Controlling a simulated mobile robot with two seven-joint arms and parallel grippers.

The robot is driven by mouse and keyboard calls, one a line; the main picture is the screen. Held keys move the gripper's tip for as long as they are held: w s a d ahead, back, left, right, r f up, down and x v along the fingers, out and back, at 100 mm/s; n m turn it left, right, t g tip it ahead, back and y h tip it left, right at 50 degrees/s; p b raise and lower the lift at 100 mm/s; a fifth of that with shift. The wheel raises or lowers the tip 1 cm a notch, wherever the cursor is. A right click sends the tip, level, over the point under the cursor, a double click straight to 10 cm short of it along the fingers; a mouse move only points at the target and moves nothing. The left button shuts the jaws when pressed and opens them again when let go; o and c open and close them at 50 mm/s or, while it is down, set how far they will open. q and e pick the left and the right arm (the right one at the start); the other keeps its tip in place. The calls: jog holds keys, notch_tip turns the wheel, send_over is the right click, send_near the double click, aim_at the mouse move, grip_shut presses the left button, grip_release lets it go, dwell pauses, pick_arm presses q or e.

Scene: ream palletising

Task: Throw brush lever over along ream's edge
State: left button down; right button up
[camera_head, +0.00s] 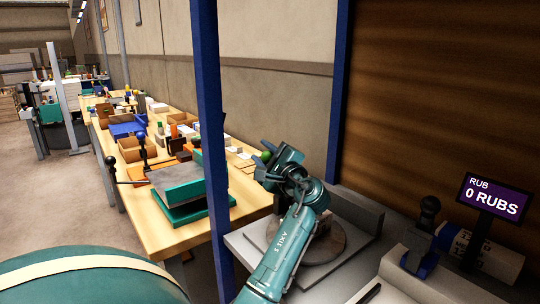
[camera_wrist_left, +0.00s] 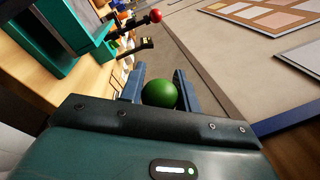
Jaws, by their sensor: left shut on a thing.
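My left gripper (camera_head: 268,166) is at the end of the teal arm reaching up from the bottom of the head view. It is shut on a green ball knob (camera_head: 266,156). In the left wrist view the green knob (camera_wrist_left: 159,95) sits between the two fingers (camera_wrist_left: 160,84). I take the knob for the brush lever's handle; its shaft and the brush are hidden. I cannot make out a ream's edge. A round grey disc (camera_head: 326,245) lies on a pale plate (camera_head: 243,247) below my arm. My right gripper is not in view.
A blue post (camera_head: 212,130) stands just left of my gripper. A wooden bench (camera_head: 160,222) with a teal press (camera_head: 181,190) and boxes lies beyond. At right are a black-knobbed lever (camera_head: 428,208), a labelled roll (camera_head: 488,257) and a sign (camera_head: 493,197) reading "0 RUBS".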

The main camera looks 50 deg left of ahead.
pick_arm(q)
jog(key=shift+s+f+n, duration=0.15)
jog(key=shift+s+n, duration=0.15)
dwell(0.4)
jog(key=c, duration=1)
grip_release()
jog(key=b+v, duration=0.1)
jog(key=v, duration=1.2)
jog(key=shift+d+f+b, duration=0.1)
jog(key=shift+b, duration=0.2)
